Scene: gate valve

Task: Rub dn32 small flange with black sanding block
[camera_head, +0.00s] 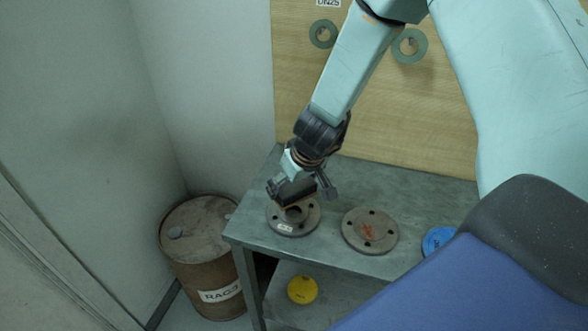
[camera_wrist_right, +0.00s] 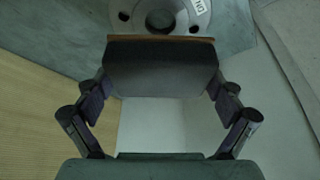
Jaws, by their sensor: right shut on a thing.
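The black sanding block (camera_head: 294,191) is a dark block with a brown edge along its face, clear in the right wrist view (camera_wrist_right: 161,66). My right gripper (camera_head: 301,188) is shut on it, with one finger at each end. The block is right over the back part of a grey round flange (camera_head: 307,222) with bolt holes and a white label, at the table's left end. The flange also shows at the top of the wrist view (camera_wrist_right: 196,22), its label only partly readable. I cannot tell whether the block touches it. My left gripper is not in view.
A larger flange with a rust-coloured patch (camera_head: 368,240) lies to the right on the table (camera_head: 257,210), then a blue disc (camera_head: 437,240). A yellow disc (camera_head: 302,290) is on the lower shelf. A rusty drum (camera_head: 199,262) stands left. Rings hang on the wooden board (camera_head: 425,110) behind.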

